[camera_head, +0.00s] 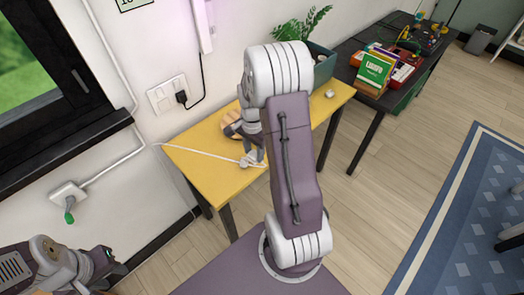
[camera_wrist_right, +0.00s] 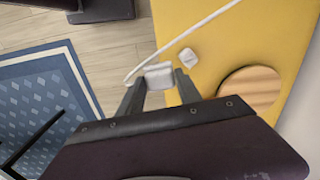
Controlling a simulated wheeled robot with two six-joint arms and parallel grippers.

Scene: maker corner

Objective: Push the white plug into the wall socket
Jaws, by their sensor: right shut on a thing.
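The white plug (camera_wrist_right: 158,75) is between the fingertips of my right gripper (camera_wrist_right: 160,88), which is shut on it, in the right wrist view. In the head view my right gripper (camera_head: 254,150) is over the front edge of the yellow table, and its arm hides part of it. A white cord (camera_head: 200,153) runs from the gripper area left across the table toward the wall. The wall socket (camera_head: 158,97) is a white double plate above the table's left end. A black plug (camera_head: 181,97) fills its right side; its left side looks free. My left gripper (camera_head: 106,256) is at lower left, away from the table; its jaws are unclear.
A small white piece (camera_wrist_right: 188,57) and a round wooden disc (camera_wrist_right: 250,90) are on the yellow table (camera_head: 200,180). Another white object (camera_head: 329,93) lies near its right end, by a plant (camera_head: 303,27). A lower outlet (camera_head: 68,196) holds a green item. A dark bench (camera_head: 352,62) stands beyond.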

